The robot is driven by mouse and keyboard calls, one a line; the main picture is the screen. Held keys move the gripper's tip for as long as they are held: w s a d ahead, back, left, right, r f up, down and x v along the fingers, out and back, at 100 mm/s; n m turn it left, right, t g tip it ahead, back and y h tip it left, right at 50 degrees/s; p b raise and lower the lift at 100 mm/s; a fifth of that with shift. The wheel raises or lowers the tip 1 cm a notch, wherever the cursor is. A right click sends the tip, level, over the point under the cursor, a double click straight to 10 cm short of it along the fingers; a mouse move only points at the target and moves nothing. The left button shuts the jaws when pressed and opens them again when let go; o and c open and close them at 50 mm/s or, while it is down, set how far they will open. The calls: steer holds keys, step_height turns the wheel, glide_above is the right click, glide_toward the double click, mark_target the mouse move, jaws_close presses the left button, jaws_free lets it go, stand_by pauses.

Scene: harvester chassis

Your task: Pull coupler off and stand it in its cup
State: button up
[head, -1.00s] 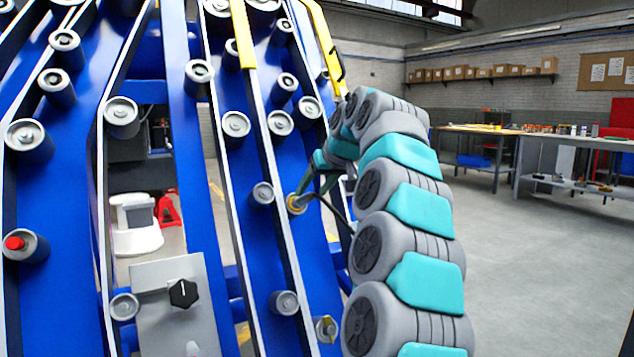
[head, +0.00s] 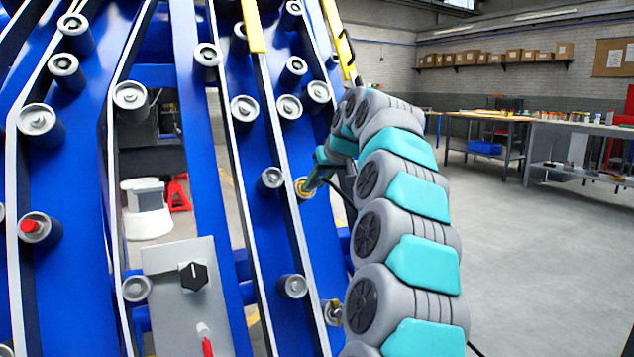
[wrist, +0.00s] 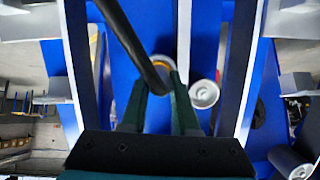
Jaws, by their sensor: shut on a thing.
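My gripper (wrist: 160,82) is shut on the coupler (wrist: 162,66), a round fitting with a brass-coloured ring, against the blue panel. A black hose (wrist: 133,42) runs from the upper left of the wrist view to between the fingers and hides part of the coupler. In the head view my gripper (head: 311,184) reaches in from the right to the brass-coloured fitting (head: 302,190) on a blue rail. Whether the coupler is still seated cannot be told. I cannot pick out the cup in either view.
Blue rails with several grey rollers (head: 243,109) surround the gripper closely. A grey box with a black knob (head: 194,276) and a red lever stands lower left. Another brass-coloured fitting (head: 332,312) sits low on the rail. Open floor (head: 520,250) lies to the right, before workbenches (head: 575,135).

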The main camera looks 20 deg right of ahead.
mark_target(320, 180)
jaws_close()
steer(key=shift+s+r, duration=0.1)
steer(key=shift+s+r, duration=0.45)
steer(key=shift+s, duration=0.3)
steer(key=shift+s+r, duration=0.4)
steer(key=shift+s, duration=0.35)
